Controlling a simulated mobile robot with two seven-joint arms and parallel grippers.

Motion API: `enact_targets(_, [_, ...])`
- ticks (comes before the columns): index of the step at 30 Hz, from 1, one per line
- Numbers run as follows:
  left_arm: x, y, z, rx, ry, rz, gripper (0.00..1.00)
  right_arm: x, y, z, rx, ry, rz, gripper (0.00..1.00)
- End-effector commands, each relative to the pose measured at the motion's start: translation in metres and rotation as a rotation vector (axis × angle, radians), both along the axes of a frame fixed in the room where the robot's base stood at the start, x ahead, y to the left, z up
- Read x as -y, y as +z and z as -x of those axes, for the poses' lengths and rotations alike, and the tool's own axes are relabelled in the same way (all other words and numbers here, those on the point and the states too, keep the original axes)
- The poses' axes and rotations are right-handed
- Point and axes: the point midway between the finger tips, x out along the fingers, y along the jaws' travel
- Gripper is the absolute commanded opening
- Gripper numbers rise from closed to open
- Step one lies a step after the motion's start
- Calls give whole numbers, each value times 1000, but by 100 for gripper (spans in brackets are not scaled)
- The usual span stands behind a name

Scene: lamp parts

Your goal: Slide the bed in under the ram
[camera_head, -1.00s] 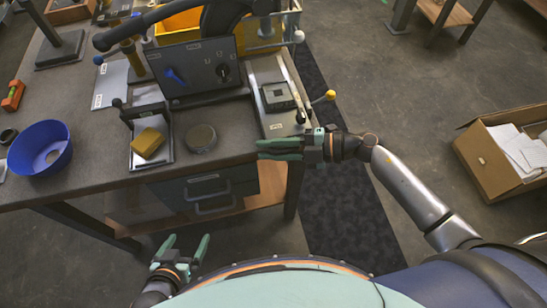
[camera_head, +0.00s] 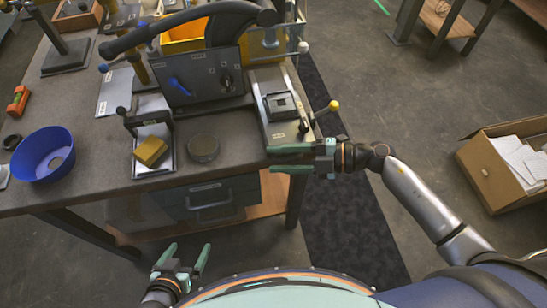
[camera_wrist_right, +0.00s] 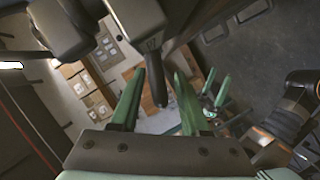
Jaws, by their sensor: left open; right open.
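A pale fixture (camera_head: 268,77) at the bench's right edge carries a dark square block (camera_head: 280,104), which may be the bed. A lever with a yellow knob (camera_head: 333,105) stands at its right. I cannot pick out the ram with certainty. My right gripper (camera_head: 271,159) is open and empty in the head view, at the bench's front right corner, nearer me than the block. In the right wrist view its fingers (camera_wrist_right: 160,78) stand apart, with a dark rod (camera_wrist_right: 154,70) showing between them; contact is unclear. My left gripper (camera_head: 188,249) is open and empty, in front of the bench.
A dark panel with a blue knob (camera_head: 205,75) stands left of the fixture. A yellow block (camera_head: 150,150), a dark round disc (camera_head: 203,148) and a blue bowl (camera_head: 42,153) are on the bench. A cardboard box (camera_head: 485,171) is on the floor at right.

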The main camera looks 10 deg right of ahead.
Motion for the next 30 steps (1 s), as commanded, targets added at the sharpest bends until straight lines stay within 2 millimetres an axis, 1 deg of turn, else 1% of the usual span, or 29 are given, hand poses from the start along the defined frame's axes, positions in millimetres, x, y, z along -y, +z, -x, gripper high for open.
enact_targets(1, [0, -1, 0, 0, 0, 0, 96, 10, 0, 4, -1, 0, 6, 46])
enact_targets(3, [0, -3, 0, 0, 0, 0, 96, 25, 3, 8, -2, 1, 8, 46])
enact_targets(9, [0, -8, 0, 0, 0, 0, 96, 65, 12, 21, -3, 1, 7, 46])
enact_targets(12, [0, -10, 0, 0, 0, 0, 96, 81, 16, 26, -4, 0, 6, 46])
enact_targets(15, [0, -11, 0, 0, 0, 0, 96, 92, 19, 29, -4, 1, 5, 46])
enact_targets(19, [0, -11, 0, 0, 0, 0, 96, 98, 21, 32, -4, 1, 2, 46])
enact_targets(27, [0, -11, 0, 1, 0, 0, 96, 99, 22, 32, -3, 1, 2, 46])
enact_targets(30, [0, -11, 0, 1, 0, 0, 96, 99, 23, 32, -3, -2, -3, 57])
